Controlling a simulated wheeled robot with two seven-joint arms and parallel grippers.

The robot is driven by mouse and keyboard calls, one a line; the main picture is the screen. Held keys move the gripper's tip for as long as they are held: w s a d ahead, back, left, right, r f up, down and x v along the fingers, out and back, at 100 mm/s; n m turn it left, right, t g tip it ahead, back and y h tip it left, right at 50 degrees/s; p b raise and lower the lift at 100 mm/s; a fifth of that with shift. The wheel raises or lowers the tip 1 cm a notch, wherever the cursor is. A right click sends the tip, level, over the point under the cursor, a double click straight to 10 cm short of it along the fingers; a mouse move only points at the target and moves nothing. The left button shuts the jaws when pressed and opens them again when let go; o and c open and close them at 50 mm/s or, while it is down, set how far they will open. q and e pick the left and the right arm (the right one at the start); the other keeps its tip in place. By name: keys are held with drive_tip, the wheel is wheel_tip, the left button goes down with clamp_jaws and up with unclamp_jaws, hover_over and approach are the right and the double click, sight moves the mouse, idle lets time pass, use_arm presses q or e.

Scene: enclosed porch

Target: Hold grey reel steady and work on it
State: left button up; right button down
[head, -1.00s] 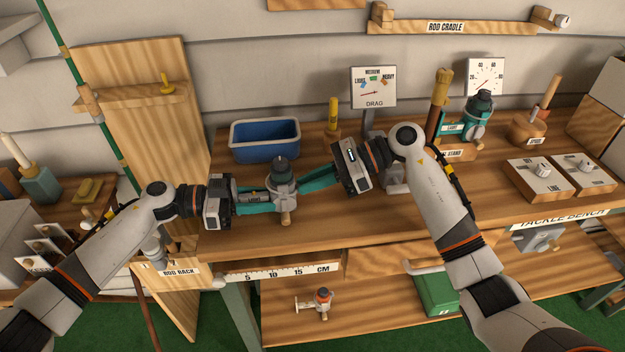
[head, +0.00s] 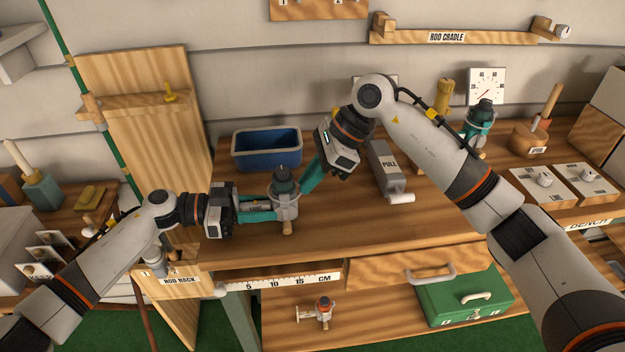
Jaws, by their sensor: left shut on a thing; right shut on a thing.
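The grey reel (head: 286,206) stands on the bench between my two grippers, with a dark grey knob on its top. My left gripper (head: 268,212) comes in from the left and is shut on the reel's left side. Its fingers partly cover a label on that side. My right gripper (head: 303,187) slopes down from the upper right and is shut at the reel's upper right side. The exact part between its fingertips is too small to tell.
A blue bin (head: 267,148) stands behind the reel. A grey PULL device (head: 386,172) is to the right, under my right arm. A teal reel (head: 480,122), a wooden spool block (head: 529,140) and dial boxes (head: 541,184) stand farther right. The bench front is clear.

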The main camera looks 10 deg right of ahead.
drive_tip(key=shift+a+r+h, duration=0.15)
drive_tip(key=shift+r+h, duration=0.05)
drive_tip(key=shift+h, duration=0.2)
drive_tip(key=c, duration=1.4)
unclamp_jaws()
drive_tip(key=shift+r, duration=0.1)
drive_tip(key=v, duration=1.2)
